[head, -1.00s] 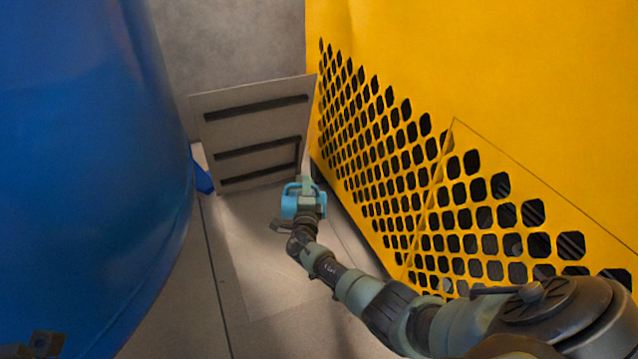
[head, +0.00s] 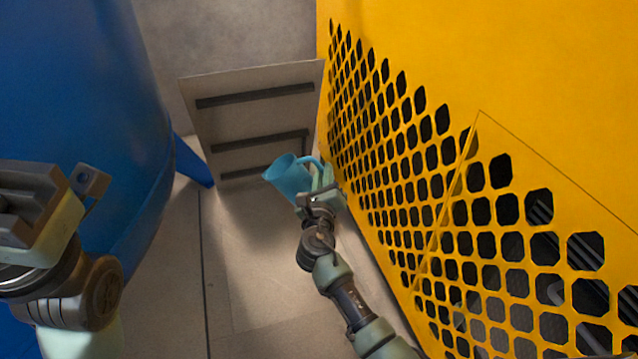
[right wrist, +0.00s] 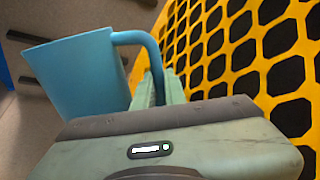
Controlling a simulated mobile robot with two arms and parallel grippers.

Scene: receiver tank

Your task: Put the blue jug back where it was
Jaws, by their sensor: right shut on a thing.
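The blue jug (head: 287,176) is light blue, with its handle on the right side. It is held up in front of the grey slotted panel and looks tilted in the head view. My right gripper (head: 322,180) is shut on the jug's handle. In the right wrist view the jug (right wrist: 85,78) fills the left side, with its handle running into the jaws (right wrist: 158,85). My left gripper (head: 85,185) shows at the left edge, in front of the blue tank; its fingers are only partly in view and I cannot tell whether they are open.
A large blue tank (head: 85,80) stands on the left, with a blue leg (head: 193,162). A yellow perforated machine housing (head: 450,70) stands close on the right. The grey slotted panel (head: 250,108) leans at the back. The floor (head: 250,280) between them is clear.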

